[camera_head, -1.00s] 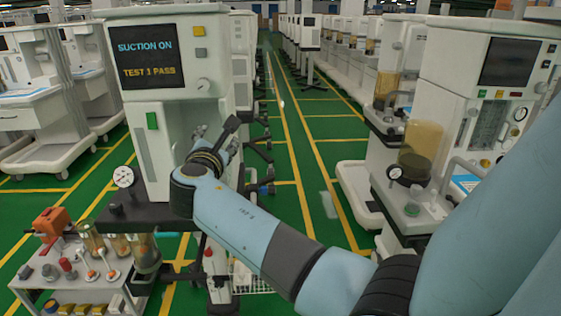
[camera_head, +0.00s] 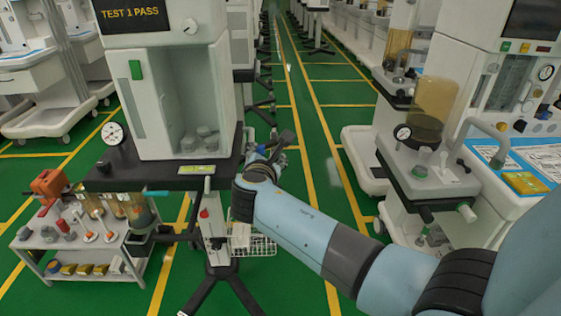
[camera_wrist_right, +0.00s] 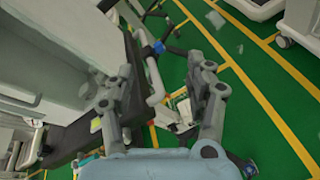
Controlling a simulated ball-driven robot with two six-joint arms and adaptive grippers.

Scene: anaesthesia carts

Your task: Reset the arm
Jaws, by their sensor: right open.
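My right arm reaches in from the right in the head view. Its gripper (camera_head: 272,150) is at the right edge of the suction cart (camera_head: 165,80), partly hidden behind its own wrist. Beyond the fingers lie the cart's dark shelf edge, a white basket and the green floor. The cart's screen (camera_head: 132,13) shows "TEST 1 PASS"; its upper part is cut off. My left gripper does not show.
A low trolley (camera_head: 82,258) with jars and an orange device (camera_head: 50,183) stands at the lower left. A machine with an amber canister (camera_head: 433,105) stands right. A wire basket (camera_head: 250,246) hangs below the cart. The green aisle (camera_head: 320,150) between is clear.

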